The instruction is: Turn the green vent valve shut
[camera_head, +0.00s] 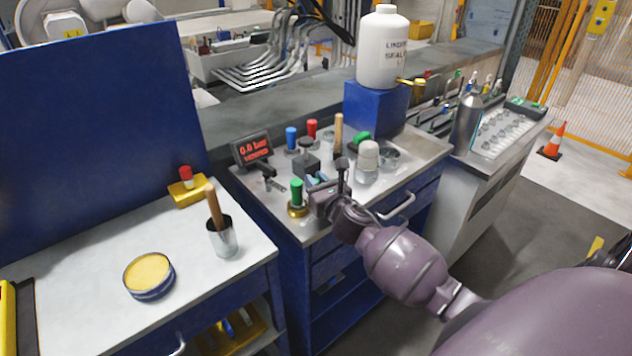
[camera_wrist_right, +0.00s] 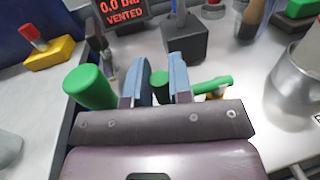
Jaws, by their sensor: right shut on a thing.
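My right gripper (camera_head: 317,181) reaches over the front of the middle bench. In the right wrist view its blue fingers (camera_wrist_right: 160,78) are shut on a green handle (camera_wrist_right: 214,84), which shows between them and sticks out to the right. This looks like the green vent valve's handle; the valve body is hidden behind the gripper. A thicker upright green cylinder (camera_wrist_right: 90,87) stands just left of the fingers, apart from them. It also shows in the head view (camera_head: 296,191), above a brass-coloured base. The display (camera_head: 253,148) reads 0.0 bar, VENTED. My left gripper is out of view.
Blue (camera_head: 291,137) and red (camera_head: 312,128) knobs and a dark block (camera_head: 305,163) stand behind the gripper. A clear-grey jar (camera_head: 368,160) is close on the right. A white bottle (camera_head: 382,50) stands on a blue block (camera_head: 375,107). The left bench holds a yellow-topped tin (camera_head: 149,271).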

